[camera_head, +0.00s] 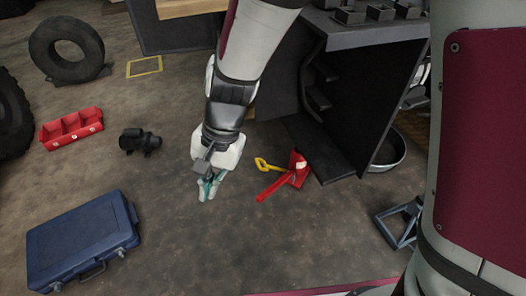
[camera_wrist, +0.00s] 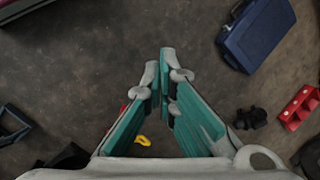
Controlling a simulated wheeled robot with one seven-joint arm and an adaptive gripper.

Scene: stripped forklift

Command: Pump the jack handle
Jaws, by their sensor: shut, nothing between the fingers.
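A red jack (camera_head: 299,170) stands on the floor beside the dark forklift body. A yellow piece with a looped end (camera_head: 268,165) reaches out from it to the left, and a red bar (camera_head: 272,187) slants down-left. I cannot tell which is the handle. My gripper (camera_head: 207,189) is left of the jack, pointing down, apart from it, shut and empty. In the wrist view its teal fingers (camera_wrist: 160,60) come together at the tips. There the yellow piece (camera_wrist: 143,140) and a bit of red show at the left finger, which hides most of the jack.
A blue case (camera_head: 82,240), a dark motor-like part (camera_head: 139,141), a red tray (camera_head: 72,129) and a tyre (camera_head: 68,52) lie to the left. The forklift body (camera_head: 345,100) stands behind the jack. A blue-grey stand (camera_head: 398,224) is at right. Floor in front is clear.

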